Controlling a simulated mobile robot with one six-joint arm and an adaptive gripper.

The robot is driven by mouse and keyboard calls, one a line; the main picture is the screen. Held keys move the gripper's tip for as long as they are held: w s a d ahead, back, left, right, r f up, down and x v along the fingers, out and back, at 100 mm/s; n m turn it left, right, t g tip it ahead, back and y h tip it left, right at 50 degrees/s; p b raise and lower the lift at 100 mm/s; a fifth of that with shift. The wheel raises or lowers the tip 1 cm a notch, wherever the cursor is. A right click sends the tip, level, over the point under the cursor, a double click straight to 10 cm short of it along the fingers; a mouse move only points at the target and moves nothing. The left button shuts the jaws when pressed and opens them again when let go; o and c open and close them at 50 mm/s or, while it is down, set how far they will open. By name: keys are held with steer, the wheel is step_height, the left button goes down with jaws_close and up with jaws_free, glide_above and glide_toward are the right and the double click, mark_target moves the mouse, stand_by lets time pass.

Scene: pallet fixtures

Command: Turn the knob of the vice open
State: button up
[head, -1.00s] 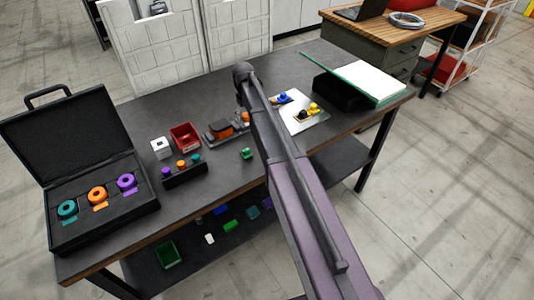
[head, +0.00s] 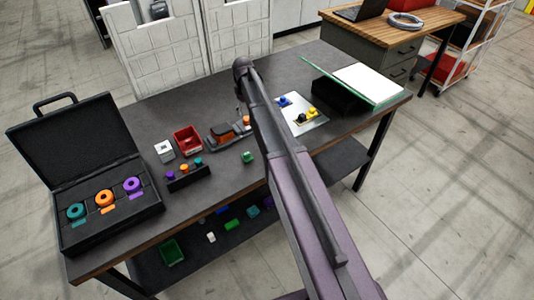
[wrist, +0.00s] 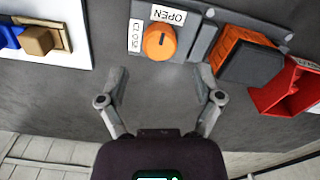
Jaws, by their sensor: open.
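The vice has a grey base (wrist: 203,42) and an orange and dark jaw block (wrist: 240,55) in the wrist view. Its round orange knob (wrist: 159,41) sits beside the block, with a white OPEN label (wrist: 169,16) and a CLOSE label (wrist: 136,36) around it. My gripper (wrist: 161,78) is open and empty. Its two fingers stand apart, one on each side of the knob's line and lower in the picture, not touching it.
A red bin (wrist: 290,92) stands beside the vice. A white plate (head: 308,118) with coloured parts lies on the other side. A black open case (head: 122,215), a white block (head: 164,150), a black holder (head: 188,180) and a green block (head: 248,157) share the table (head: 215,195).

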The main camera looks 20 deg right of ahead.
mark_target(247, 118)
steer(key=shift+r+p, duration=4.3)
steer(key=shift+r, duration=0.3)
steer(key=s+f+m+b, duration=0.3)
steer(key=s, duration=1.1)
steer(key=s+f+m+b, duration=0.3)
steer(key=s, duration=1.2)
steer(key=shift+s+m, duration=0.15)
steer(key=shift+m, duration=0.15)
